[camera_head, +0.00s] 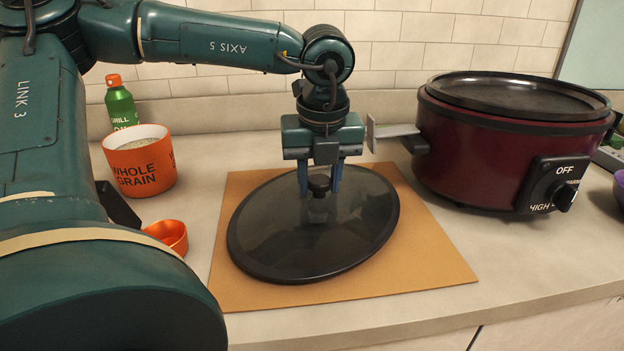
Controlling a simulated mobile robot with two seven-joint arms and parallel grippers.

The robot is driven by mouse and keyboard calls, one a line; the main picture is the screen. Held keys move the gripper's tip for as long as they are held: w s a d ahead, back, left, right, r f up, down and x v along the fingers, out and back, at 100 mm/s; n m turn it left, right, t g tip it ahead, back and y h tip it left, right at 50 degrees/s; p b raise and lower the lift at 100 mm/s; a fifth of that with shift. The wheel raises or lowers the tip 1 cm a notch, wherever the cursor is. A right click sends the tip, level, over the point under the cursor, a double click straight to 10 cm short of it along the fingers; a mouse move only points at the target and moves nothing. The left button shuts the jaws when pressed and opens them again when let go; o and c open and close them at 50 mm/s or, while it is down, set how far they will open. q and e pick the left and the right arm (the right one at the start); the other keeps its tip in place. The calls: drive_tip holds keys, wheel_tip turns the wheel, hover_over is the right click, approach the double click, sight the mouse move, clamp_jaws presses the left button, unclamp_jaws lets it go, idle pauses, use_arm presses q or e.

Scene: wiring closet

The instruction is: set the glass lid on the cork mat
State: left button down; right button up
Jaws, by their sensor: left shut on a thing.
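The glass lid (290,235) is a dark, oval, see-through disc with a black rim and a black knob (319,185). It lies over the middle of the tan cork mat (430,277), within the mat's edges as seen from here. I cannot tell whether its rim touches the mat all round. My left gripper (319,188) comes down from above and is shut on the lid's knob. My right gripper is not in view.
A dark red slow cooker (470,150) with a black top stands right of the mat, its handle near my gripper. An orange "whole grain" container (140,165), a green bottle (120,103) and a small orange cup (170,235) stand at left. A tiled wall closes the back.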

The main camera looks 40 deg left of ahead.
sight(322, 202)
use_arm(q)
drive_tip(key=shift+d, duration=0.1)
drive_tip(key=shift+f, duration=0.15)
drive_tip(key=c, duration=0.9)
unclamp_jaws()
drive_tip(key=shift+c, duration=0.2)
wheel_tip(322, 202, up, 12)
drive_tip(key=s+d+p, duration=0.1)
drive_tip(key=shift+d, duration=0.2)
